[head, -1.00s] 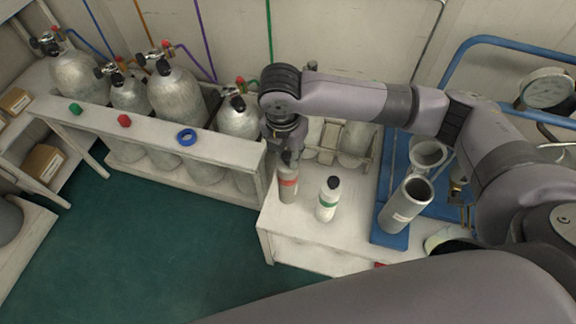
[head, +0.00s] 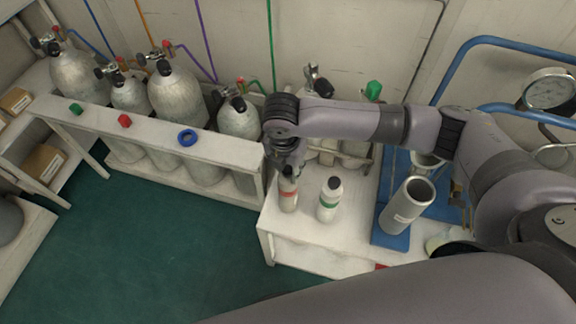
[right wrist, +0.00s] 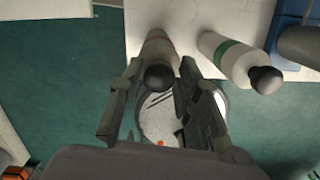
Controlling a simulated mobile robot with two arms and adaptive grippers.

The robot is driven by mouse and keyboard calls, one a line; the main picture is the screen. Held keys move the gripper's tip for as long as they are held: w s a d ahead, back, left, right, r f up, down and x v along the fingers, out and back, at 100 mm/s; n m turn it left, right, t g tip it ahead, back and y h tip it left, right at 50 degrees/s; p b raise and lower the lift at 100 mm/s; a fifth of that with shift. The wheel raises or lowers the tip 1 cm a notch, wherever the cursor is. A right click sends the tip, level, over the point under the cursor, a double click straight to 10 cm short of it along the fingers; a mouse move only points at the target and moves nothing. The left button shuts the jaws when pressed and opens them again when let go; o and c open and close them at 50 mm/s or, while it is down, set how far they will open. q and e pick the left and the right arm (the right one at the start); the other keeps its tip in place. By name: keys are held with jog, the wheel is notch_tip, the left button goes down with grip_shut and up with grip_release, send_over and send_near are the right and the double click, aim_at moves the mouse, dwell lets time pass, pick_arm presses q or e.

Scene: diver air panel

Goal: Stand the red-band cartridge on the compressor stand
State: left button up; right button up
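The red-band cartridge (head: 288,196), grey-white with a black top, is upright over the left end of a low white stand (head: 315,255). My right gripper (head: 287,165) is above it with fingers around its upper part. In the right wrist view the gripper (right wrist: 160,68) has a finger close on each side of the cartridge (right wrist: 158,52). My left gripper is out of view.
Right of the cartridges is a blue base (head: 390,238) with an open metal cylinder (head: 408,205). Green floor (head: 150,250) is clear in front.

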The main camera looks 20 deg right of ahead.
jog(key=shift+o, duration=1.2)
jog(key=shift+r, duration=0.15)
notch_tip(320, 180, up, 12)
jog(key=s+a, duration=0.1)
jog(key=shift+p, duration=0.4)
